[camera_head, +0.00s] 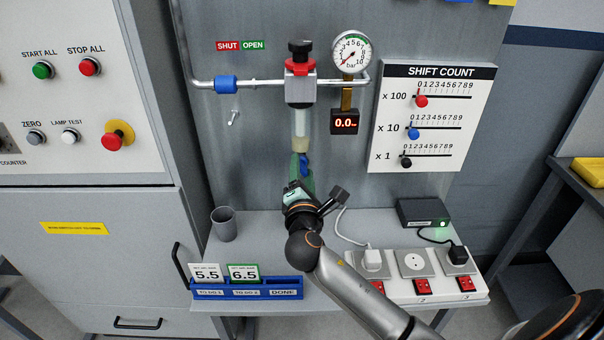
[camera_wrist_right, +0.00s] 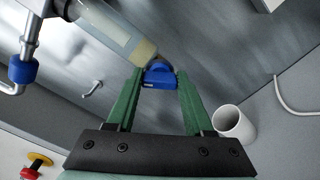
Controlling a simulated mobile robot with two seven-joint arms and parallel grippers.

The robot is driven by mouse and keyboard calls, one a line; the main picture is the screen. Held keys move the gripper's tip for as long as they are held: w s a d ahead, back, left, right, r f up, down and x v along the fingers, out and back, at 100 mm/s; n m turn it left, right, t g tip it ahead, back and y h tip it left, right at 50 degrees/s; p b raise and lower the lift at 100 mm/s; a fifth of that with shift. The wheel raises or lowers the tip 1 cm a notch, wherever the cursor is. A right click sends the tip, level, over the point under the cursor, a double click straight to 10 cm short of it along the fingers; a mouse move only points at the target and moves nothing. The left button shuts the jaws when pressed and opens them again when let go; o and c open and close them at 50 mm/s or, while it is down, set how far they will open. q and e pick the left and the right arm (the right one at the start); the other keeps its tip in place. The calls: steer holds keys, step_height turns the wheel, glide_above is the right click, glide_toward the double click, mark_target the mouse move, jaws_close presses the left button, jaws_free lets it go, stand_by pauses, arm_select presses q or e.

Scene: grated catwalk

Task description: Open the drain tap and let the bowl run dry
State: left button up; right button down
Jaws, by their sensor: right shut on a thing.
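The filter unit with a black knob and red collar (camera_head: 299,66) sits in the pipe on the grey panel. Its clear bowl (camera_head: 301,123) hangs below and also shows in the right wrist view (camera_wrist_right: 108,27). The bowl's lower end looks yellowish; I cannot tell whether that is liquid. The blue drain tap (camera_head: 303,163) is at the bottom of the bowl. In the right wrist view the tap (camera_wrist_right: 158,76) sits between my green fingertips. My right gripper (camera_wrist_right: 160,79) is shut on it, reaching up from below in the head view (camera_head: 303,174). My left gripper is not in view.
A gauge (camera_head: 351,53) and a display reading 0.0 (camera_head: 345,122) are right of the bowl. A grey cup (camera_head: 223,224), blue card tray (camera_head: 247,291) and socket strip (camera_head: 430,291) stand on the shelf below. A SHUT/OPEN label (camera_head: 240,45) is upper left.

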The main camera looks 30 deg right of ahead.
steer(key=m+b, duration=0.1)
steer(key=m, duration=0.3)
steer(key=shift+f, duration=0.2)
steer(key=shift+m+b, duration=0.7)
steer(key=shift+m, duration=0.7)
steer(key=shift+c, duration=1.4)
jaws_free()
steer(key=shift+r, duration=0.1)
